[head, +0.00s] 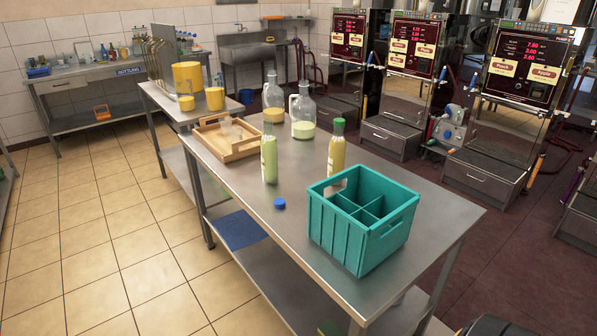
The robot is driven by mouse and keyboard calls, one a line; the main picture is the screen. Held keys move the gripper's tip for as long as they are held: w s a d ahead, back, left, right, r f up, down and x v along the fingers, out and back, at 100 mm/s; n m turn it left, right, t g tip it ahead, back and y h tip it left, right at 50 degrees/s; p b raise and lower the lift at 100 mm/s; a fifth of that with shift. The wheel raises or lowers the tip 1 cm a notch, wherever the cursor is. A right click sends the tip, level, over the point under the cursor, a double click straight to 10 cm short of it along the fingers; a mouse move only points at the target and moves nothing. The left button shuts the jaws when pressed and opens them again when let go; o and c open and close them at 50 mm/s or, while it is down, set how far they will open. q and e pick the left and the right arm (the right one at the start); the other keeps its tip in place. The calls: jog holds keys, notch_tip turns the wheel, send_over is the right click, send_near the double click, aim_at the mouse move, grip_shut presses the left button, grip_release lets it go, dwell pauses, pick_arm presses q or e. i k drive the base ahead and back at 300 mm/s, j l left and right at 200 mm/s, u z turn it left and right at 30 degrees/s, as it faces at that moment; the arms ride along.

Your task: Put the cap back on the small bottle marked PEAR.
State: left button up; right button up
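A small bottle (270,161) with pale green contents stands upright on the steel table, and no coloured cap shows on its neck. A second small bottle (337,153) with yellow contents stands to its right and wears a green cap (338,124). Their labels are too small to read, so I cannot tell which is marked PEAR. A blue cap (279,203) lies loose on the table near the front edge, apart from both bottles. Neither of my grippers is in view.
A teal divided crate (338,233) stands at the table's right end; its visible compartments look empty. A wooden tray (213,148) and two large glass jugs (273,99) (303,128) stand farther back. Bare steel (222,182) surrounds the blue cap. Pumps with screens (520,67) line the right.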

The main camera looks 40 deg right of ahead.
aim_at(269, 149)
jog(key=i+j+z, duration=0.2)
jog(key=z, duration=0.25)
jog(key=i+j+z, duration=0.15)
jog(key=j+z, duration=0.3)
jog(key=i+j+z, duration=0.15)
jog(key=j+z, duration=0.15)
jog(key=z, duration=0.15)
jog(key=j+z, duration=0.5)
jog(key=i+l, duration=0.05)
jog(key=l, duration=0.05)
